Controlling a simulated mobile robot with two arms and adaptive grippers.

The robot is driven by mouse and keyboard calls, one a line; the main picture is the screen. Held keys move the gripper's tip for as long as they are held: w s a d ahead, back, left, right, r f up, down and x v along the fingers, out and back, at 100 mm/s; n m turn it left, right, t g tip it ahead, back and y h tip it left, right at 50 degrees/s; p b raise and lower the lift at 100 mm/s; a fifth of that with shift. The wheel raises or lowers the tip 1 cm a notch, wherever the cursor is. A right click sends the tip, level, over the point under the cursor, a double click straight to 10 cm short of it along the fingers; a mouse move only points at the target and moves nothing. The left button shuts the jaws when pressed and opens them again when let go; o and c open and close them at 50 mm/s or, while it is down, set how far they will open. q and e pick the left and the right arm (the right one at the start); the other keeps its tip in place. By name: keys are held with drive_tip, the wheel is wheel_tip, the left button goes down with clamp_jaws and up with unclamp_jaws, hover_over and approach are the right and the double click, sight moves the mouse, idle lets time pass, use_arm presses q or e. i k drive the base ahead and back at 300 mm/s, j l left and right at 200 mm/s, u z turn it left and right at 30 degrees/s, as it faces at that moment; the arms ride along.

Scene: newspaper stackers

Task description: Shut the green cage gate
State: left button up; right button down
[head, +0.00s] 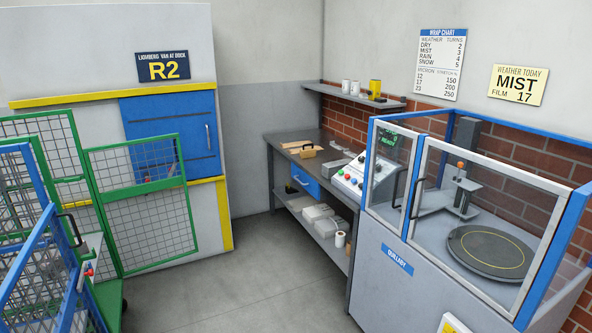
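The green cage (77,150) stands at the left edge of the head view, partly hidden behind a blue cage. Its green gate (187,195) is a mesh panel in a green tube frame. The gate stands open, reaching out to the right from the cage's side, in front of the white wall with the blue door. A black handle (73,229) and a small red-tipped part (88,272) show near the blue frame; I cannot tell which cage they belong to. Neither of my grippers is in view.
The blue cage (40,255) fills the near left. The grey floor (235,285) is clear between the gate and the blue-framed machine (400,275) at right. A workbench (300,150) with a blue drawer stands at the back. A blue door (170,125) sits behind the gate.

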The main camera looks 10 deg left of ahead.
sight(122, 194)
drive_tip(key=i+j+u, duration=0.2)
drive_tip(key=i+u, duration=0.25)
drive_tip(key=i, duration=0.4)
drive_tip(key=i+l+u, duration=0.1)
drive_tip(key=i+u, duration=0.35)
drive_tip(key=i, duration=0.4)
